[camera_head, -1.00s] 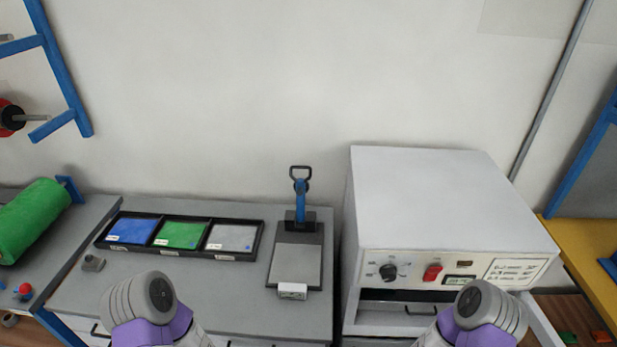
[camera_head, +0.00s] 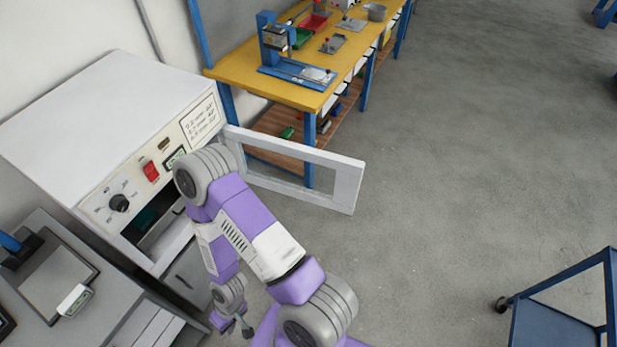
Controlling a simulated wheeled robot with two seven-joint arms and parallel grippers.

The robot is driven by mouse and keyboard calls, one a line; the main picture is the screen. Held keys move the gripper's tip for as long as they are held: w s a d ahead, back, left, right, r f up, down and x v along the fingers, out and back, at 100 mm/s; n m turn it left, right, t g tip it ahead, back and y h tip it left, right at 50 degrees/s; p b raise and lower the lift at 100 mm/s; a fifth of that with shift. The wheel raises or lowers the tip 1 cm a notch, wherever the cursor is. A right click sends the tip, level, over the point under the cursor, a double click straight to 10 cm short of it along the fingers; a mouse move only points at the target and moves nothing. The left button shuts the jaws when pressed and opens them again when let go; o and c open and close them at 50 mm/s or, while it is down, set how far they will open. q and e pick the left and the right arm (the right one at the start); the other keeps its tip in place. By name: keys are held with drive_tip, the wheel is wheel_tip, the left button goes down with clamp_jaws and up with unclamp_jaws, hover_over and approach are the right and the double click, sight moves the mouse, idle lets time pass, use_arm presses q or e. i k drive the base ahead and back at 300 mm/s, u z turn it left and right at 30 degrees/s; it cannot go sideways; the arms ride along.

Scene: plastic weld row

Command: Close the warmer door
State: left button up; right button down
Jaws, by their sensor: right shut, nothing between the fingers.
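The warmer (camera_head: 105,115) is a white box at the left, with a knob, a red switch and labels on its front panel. Its door (camera_head: 345,186), a pale frame with a window opening, stands wide open, sticking out to the right from the warmer's right front edge. The dark chamber (camera_head: 150,218) shows below the panel, partly hidden by my right arm. My right gripper (camera_head: 246,329) is low, below and in front of the warmer, apart from the door. It is small in view and shut, with nothing in it. My left gripper is not in view.
A yellow workbench (camera_head: 240,68) with a blue press and trays stands behind the door. A grey bench (camera_head: 40,290) with a plate is at the lower left. A blue cart (camera_head: 560,325) is at the lower right. The grey floor (camera_head: 440,160) right of the door is clear.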

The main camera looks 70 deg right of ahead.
sight(350, 171)
drive_tip(key=k, duration=0.2)
drive_tip(key=z, duration=3.35)
drive_tip(key=i, duration=3.15)
drive_tip(key=u, duration=4.5)
